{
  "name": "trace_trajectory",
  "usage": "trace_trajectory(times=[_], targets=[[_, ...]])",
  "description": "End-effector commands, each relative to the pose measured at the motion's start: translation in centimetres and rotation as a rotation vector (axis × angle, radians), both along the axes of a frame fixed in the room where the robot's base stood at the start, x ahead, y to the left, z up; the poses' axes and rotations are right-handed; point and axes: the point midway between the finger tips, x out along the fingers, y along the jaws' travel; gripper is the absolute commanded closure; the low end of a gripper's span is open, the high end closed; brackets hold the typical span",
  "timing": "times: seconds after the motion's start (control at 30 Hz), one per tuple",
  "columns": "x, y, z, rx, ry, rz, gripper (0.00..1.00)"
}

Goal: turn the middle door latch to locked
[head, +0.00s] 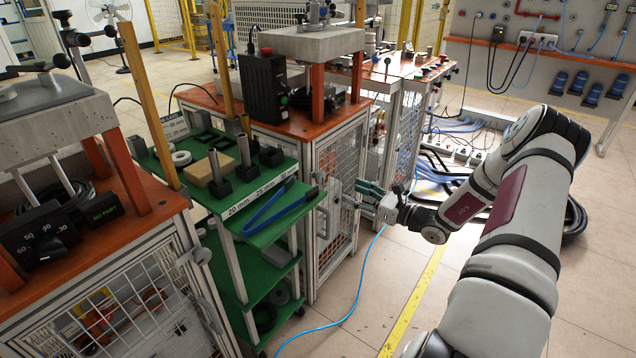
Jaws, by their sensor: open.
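The middle cabinet door (336,160) is a wire-mesh door in a grey frame under an orange-topped bench. A pale latch (322,222) shows low on its left side, small and seen edge-on, so I cannot tell its turn position. My gripper (361,194) is in front of this door, to the right of the latch and slightly above it in the picture. Its fingers are open and point left toward the door. I see nothing between them. Whether a finger touches the door cannot be told.
A green trolley (225,208) with blue-handled tongs (270,205) and metal parts stands left of the door. The left cabinet has its own mesh door with a pale handle (196,256). A blue cable (358,290) lies on the floor. Open floor lies below my gripper.

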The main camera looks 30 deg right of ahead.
Motion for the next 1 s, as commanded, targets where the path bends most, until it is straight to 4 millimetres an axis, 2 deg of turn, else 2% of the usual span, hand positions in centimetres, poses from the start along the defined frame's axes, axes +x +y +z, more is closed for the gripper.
trace_trajectory(times=[0.4,0.6,0.8,1.0], targets=[[7.4,2.9,-0.1,-0.003,0.0,0.006,0.46],[10.3,3.9,0.0,-0.004,0.0,0.004,0.46],[11.8,4.4,0.0,-0.004,0.001,0.003,0.46],[12.1,4.5,0.1,-0.003,0.001,0.003,0.46]])
